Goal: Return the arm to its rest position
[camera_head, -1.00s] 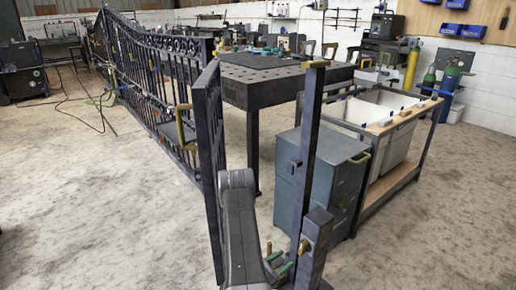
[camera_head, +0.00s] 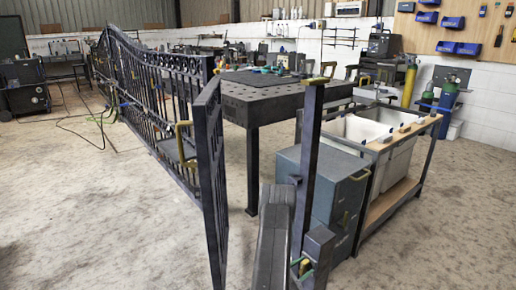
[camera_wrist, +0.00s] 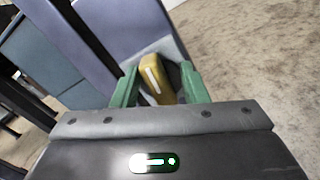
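The dark iron gate (camera_head: 160,95) runs from the back left towards me, and its end frame (camera_head: 211,185) stands nearest. A brass handle (camera_head: 182,142) sits on the gate. A tall dark post (camera_head: 309,150) with a brass top and a shorter post (camera_head: 318,258) stand to the right of my arm (camera_head: 272,240). My gripper (camera_head: 302,268) is low beside the shorter post, partly hidden. In the wrist view its green fingers (camera_wrist: 160,87) are apart, with a brass piece (camera_wrist: 157,78) between them and a gap at the right finger.
A grey cabinet (camera_head: 335,190) stands right behind the posts. A bench with white bins (camera_head: 385,165) is to its right, and a perforated metal table (camera_head: 260,95) is behind. The concrete floor is open at left and at far right. Cables (camera_head: 85,125) lie at back left.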

